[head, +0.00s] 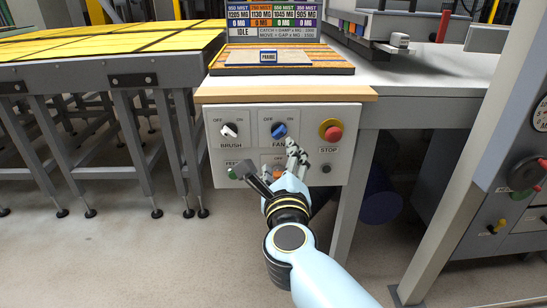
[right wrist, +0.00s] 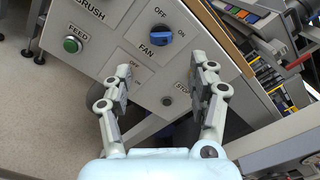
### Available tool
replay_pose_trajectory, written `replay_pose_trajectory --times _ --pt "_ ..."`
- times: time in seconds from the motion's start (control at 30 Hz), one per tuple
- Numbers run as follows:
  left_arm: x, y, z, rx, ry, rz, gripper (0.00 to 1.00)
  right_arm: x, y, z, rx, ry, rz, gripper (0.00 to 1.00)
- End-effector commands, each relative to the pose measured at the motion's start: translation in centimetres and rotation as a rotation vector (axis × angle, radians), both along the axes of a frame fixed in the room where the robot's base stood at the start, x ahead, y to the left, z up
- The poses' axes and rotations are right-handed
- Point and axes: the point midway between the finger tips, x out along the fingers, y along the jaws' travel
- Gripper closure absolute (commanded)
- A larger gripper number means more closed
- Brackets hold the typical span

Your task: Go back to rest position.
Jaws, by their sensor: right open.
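My right gripper (head: 268,162) is open and empty in front of the grey control panel (head: 349,110), low at its middle. In the right wrist view the two fingers stand apart, with nothing between the tips (right wrist: 166,72). The blue FAN knob (head: 279,130) is just above the gripper; it also shows in the right wrist view (right wrist: 160,36), clear of the fingers. The BRUSH knob (head: 229,130) is to its left and the red STOP button (head: 332,132) to its right. A lower orange control (head: 279,171) is partly hidden by the gripper. My left gripper is not in view.
The green FEED button (head: 233,173) is at the panel's lower left. A wooden ledge (head: 285,94) juts out above the panel. A yellow-topped table (head: 110,42) stands left, and a grey machine column (head: 460,150) stands right. Bare floor (head: 130,265) lies in front.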

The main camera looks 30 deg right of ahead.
Motion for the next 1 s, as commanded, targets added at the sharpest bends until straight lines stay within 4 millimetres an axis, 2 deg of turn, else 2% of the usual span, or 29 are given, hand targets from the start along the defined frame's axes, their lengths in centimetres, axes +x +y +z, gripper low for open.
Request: replay_pose_trajectory --times 0.27,0.37,0.47,0.53,0.6,0.67,0.7,0.77,0.8,0.87,0.9,0.97,1.0 --pt "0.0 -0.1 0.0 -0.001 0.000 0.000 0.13 -0.3 -0.2 -0.4 -0.007 0.009 0.002 0.40" --pt "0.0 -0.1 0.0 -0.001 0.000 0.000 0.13 -1.3 -0.7 -3.2 -0.050 0.076 0.017 0.40" --pt "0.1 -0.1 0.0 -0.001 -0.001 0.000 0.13 -2.9 -0.3 -9.3 -0.200 0.238 0.100 0.40" --pt "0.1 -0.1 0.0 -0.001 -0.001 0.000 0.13 -4.7 0.4 -14.5 -0.365 0.398 0.206 0.40" --pt "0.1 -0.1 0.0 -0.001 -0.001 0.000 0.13 -7.3 1.1 -19.9 -0.541 0.563 0.335 0.40" --pt "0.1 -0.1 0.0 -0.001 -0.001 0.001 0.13 -9.9 1.6 -24.2 -0.681 0.695 0.453 0.40" --pt "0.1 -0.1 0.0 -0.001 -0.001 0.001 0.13 -11.9 1.8 -26.9 -0.770 0.778 0.535 0.40" --pt "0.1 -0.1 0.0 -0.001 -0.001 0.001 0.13 -15.2 1.9 -30.8 -0.899 0.898 0.664 0.40" --pt "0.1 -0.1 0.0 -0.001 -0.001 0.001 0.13 -17.6 2.0 -33.2 -0.981 0.971 0.754 0.40" --pt "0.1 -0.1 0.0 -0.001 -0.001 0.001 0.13 -21.5 1.8 -36.4 -1.099 1.074 0.895 0.40" --pt "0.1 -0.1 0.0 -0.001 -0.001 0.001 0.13 -24.2 1.6 -38.4 -1.176 1.138 0.995 0.40" --pt "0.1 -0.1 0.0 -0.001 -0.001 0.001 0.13 -28.6 1.2 -41.0 -1.283 1.223 1.150 0.40" --pt "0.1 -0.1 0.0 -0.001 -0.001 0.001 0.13 -31.4 0.8 -42.4 -1.348 1.272 1.256 0.40"
